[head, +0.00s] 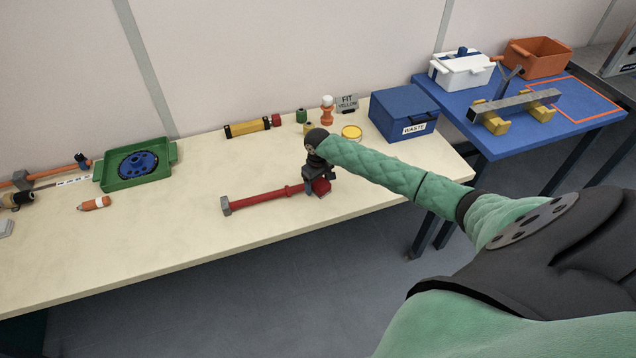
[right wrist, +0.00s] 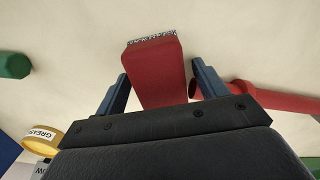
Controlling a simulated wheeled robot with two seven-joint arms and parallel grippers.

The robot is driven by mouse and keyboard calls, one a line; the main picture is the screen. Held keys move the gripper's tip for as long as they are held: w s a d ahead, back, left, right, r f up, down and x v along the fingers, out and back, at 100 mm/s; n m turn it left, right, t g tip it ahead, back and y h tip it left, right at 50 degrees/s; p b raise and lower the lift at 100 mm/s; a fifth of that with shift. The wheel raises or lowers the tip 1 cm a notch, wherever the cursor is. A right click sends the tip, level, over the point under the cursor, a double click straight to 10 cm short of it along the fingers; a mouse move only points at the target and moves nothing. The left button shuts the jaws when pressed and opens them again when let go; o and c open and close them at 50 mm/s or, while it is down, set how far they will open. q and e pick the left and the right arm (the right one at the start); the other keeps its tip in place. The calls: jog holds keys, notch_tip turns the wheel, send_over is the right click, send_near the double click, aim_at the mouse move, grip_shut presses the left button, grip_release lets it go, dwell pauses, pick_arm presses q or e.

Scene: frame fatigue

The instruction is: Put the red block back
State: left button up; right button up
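The red block (head: 321,188) is on the cream table by the handle end of a red-handled tool. In the right wrist view the red block (right wrist: 157,72) lies between my right gripper's two blue fingers, with a patterned strip along its far edge. My right gripper (head: 315,185) reaches down over the block in the head view. Narrow gaps show beside the block in the right wrist view, so the right gripper (right wrist: 161,68) looks open around it. Whether the block touches the table is hidden. My left gripper is not in view.
The red-handled tool (head: 262,198) lies left of the block, very close to the right gripper. Behind stand a yellow tin (head: 351,132), an orange-and-white bottle (head: 327,110), and a blue waste box (head: 402,108). A green tray (head: 110,180) is left. The table's front middle is clear.

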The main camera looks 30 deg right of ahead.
aim_at(318, 181)
jog(key=shift+r, duration=0.6)
notch_tip(318, 181, up, 10)
jog(key=b, duration=0.3)
jog(key=shift+f, duration=0.1)
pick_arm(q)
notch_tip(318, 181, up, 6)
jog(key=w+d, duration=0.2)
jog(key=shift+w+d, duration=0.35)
pick_arm(e)
jog(key=shift+r, duration=0.65)
